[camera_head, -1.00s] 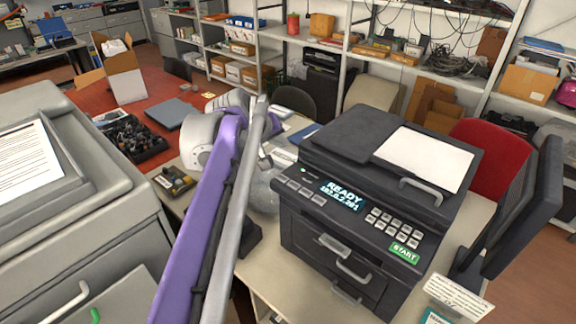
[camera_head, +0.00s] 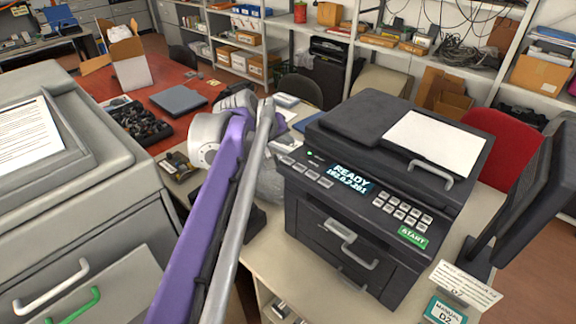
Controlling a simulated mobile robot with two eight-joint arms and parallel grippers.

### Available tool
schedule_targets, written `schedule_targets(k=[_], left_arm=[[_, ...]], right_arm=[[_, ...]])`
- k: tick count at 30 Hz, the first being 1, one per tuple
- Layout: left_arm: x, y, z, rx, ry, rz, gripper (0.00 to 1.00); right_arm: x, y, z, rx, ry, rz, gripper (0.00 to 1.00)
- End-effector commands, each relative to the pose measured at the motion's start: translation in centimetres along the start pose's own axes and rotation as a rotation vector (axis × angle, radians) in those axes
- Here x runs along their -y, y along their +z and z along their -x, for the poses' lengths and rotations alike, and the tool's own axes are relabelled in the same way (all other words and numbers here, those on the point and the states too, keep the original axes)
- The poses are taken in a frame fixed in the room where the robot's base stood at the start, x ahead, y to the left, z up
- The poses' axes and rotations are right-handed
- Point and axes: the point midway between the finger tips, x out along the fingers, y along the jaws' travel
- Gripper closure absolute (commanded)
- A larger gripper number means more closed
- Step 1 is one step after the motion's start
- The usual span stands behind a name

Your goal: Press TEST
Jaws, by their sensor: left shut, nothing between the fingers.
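A dark multifunction printer (camera_head: 345,225) stands on a pale table right of centre. Its lit display (camera_head: 350,179) reads READY with a number line below. A row of several grey buttons (camera_head: 305,170) lies left of the display; their labels are too small to read, so I cannot tell which is TEST. A keypad (camera_head: 403,211) and a green START button (camera_head: 412,237) are to the right. My left arm rises from the bottom, left of the printer. My left gripper (camera_head: 270,146) is mostly hidden beside the arm, shut and empty, apart from the buttons. My right gripper is out of view.
A large grey machine (camera_head: 100,190) fills the left side. A dark monitor (camera_head: 530,185) stands close right of the printer. A tented card (camera_head: 466,285) and a teal manual (camera_head: 445,312) lie at the front right. Shelves (camera_head: 330,30) line the back.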

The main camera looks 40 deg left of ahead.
Motion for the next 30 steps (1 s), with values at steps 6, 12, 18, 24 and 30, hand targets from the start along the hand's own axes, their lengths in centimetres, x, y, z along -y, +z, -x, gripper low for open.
schedule_targets(k=[6, 12, 18, 24, 30], left_arm=[[1.6, 1.6, -2.1, 0.002, -0.001, 0.0, 1.0], [1.8, 1.8, -2.5, 0.001, 0.001, 0.0, 1.0], [1.7, 1.8, -2.4, 0.0, 0.001, 0.0, 1.0], [1.7, 1.8, -2.4, 0.0, 0.001, 0.0, 1.0], [1.7, 1.8, -2.4, 0.0, 0.001, 0.0, 1.0]], right_arm=[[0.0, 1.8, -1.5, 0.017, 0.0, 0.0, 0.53], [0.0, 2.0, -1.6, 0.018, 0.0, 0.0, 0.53], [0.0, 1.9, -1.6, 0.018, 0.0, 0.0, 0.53], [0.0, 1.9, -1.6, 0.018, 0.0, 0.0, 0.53], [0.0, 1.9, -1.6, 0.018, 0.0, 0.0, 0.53]])
